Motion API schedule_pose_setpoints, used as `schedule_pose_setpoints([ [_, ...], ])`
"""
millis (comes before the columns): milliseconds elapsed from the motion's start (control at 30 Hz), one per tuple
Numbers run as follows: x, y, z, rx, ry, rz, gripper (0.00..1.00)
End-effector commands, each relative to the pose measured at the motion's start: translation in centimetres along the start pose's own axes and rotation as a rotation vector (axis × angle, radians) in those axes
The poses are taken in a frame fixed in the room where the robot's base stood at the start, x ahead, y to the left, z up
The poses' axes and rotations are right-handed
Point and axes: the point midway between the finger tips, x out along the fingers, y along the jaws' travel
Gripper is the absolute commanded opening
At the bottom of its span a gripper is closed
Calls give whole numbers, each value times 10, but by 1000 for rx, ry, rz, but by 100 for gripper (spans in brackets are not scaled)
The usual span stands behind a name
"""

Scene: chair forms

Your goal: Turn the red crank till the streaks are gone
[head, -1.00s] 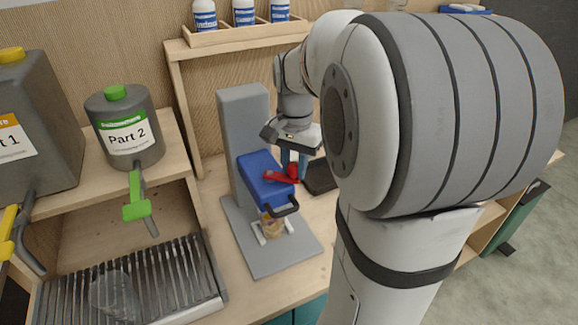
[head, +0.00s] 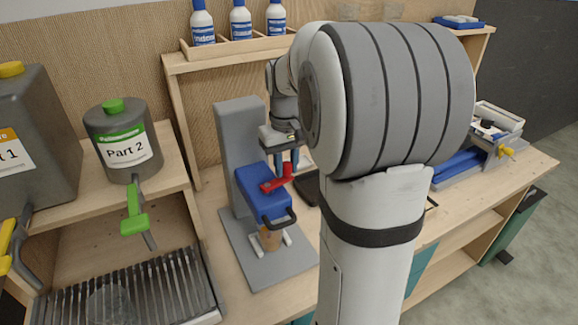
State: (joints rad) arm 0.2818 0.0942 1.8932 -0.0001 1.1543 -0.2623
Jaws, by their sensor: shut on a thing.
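The red crank (head: 272,184) is on top of the blue mixer head (head: 264,199), which is held by a grey stand. My gripper (head: 287,165) is at the raised end of the crank, shut on its handle, pointing down. A small cup (head: 270,240) with tan contents stands under the blue head, between light holders on the grey base plate (head: 255,265). The head hides the top of the cup, and I cannot make out streaks at this size.
A grey Part 2 jug (head: 122,150) with a green tap stands on the left shelf above a slatted drip tray (head: 150,285). A clear cup (head: 110,303) is on the tray. Bottles stand in a wooden rack (head: 235,46) behind. A dark pad (head: 307,188) lies right of the mixer.

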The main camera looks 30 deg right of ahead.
Motion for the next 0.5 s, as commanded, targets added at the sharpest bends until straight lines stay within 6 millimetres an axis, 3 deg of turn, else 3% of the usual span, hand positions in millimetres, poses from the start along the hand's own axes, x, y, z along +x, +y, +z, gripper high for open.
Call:
schedule_pose_setpoints([
  [500, 0, -3, -9, -167, 0, 0, 2],
])
